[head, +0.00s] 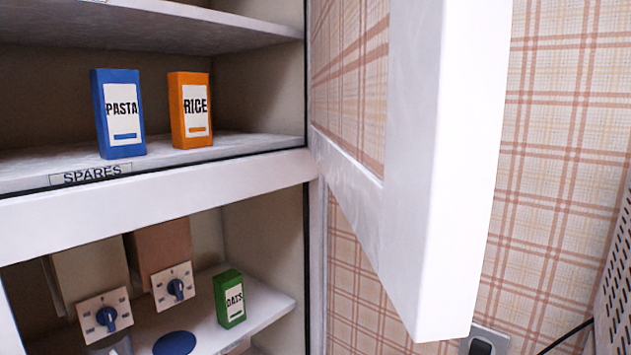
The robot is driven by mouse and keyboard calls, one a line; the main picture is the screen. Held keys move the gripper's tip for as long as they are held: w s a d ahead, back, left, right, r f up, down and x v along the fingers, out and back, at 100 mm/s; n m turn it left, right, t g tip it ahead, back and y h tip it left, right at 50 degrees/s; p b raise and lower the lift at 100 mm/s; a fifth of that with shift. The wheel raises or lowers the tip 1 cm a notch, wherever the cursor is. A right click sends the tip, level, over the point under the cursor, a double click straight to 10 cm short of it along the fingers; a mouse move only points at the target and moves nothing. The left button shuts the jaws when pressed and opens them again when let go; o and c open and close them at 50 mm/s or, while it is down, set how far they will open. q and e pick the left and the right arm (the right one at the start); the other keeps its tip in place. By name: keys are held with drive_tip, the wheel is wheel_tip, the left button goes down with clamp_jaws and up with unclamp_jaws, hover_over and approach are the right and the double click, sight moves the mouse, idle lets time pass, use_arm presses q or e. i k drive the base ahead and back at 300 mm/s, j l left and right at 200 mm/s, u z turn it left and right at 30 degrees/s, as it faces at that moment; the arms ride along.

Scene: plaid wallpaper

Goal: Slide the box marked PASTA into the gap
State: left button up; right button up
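The blue box marked PASTA (119,113) stands upright on the upper shelf labelled SPARES, near the shelf's front edge. An orange box marked RICE (190,110) stands upright to its right, with a narrow space between the two. A green box marked OATS (229,298) stands on the lower shelf, with bare shelf to its right. I cannot tell which space is the gap the task means. Neither of my grippers is in view.
The SPARES label (91,174) is on the shelf edge. Below are two boxes with blue knobs (175,288) and a blue disc (174,343). A white open door (440,170) stands out at right. A wall socket (485,341) and perforated panel (614,285) are lower right.

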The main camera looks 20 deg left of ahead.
sight(116, 97)
drive_tip(key=u, duration=1.45)
drive_tip(key=k+j+z, duration=0.2)
drive_tip(key=j, duration=0.2)
drive_tip(key=j+z, duration=0.25)
drive_tip(key=j, duration=0.2)
drive_tip(key=k, duration=0.05)
